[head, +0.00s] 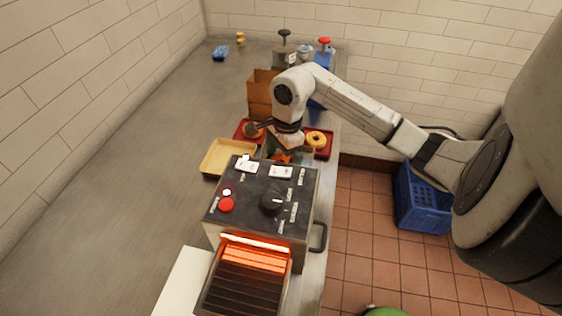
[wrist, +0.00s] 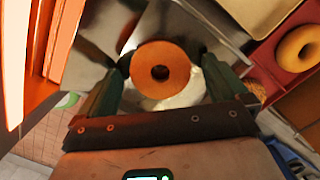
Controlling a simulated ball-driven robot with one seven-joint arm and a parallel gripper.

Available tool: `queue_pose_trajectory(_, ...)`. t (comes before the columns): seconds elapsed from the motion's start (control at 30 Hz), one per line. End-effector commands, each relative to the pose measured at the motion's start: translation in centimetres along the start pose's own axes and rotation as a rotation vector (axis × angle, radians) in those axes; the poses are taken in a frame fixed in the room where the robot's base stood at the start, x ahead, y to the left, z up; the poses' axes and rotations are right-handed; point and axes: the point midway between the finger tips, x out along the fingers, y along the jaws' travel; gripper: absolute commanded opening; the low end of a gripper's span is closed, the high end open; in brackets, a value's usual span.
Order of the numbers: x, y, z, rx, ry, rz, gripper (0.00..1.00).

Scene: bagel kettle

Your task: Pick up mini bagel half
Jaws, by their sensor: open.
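The mini bagel half (wrist: 148,88) is a flat orange-brown round with a dark centre hole, in the middle of the wrist view. My gripper (wrist: 164,76) is open, with one green-grey finger on each side of the bagel half. I cannot tell whether the fingers touch it. A pale, whitish shape shows just below it. In the head view my gripper (head: 286,150) is low behind the control box, and only an orange patch shows there; the bagel half is not clear in that view.
A toaster (head: 262,195) with glowing bars stands in front of my gripper. A cream tray (head: 216,168) lies left; red trays lie behind, the right one holding a ring bagel (head: 316,138). A cardboard box (head: 262,90) stands farther back.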

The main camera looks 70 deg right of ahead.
Motion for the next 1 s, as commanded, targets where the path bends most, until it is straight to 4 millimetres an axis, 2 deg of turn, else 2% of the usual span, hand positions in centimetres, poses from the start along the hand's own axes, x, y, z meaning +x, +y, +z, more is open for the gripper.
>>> queue_pose_trajectory(0.17, 0.02, 0.00, -0.01, 0.000, 0.000, 0.000, 0.98)
queue_pose_trajectory(0.77, -0.02, 0.01, 0.01, 0.000, -0.001, 0.000, 0.41)
queue_pose_trajectory(1.0, -0.28, -0.02, 0.03, 0.000, 0.000, -0.001, 0.39)
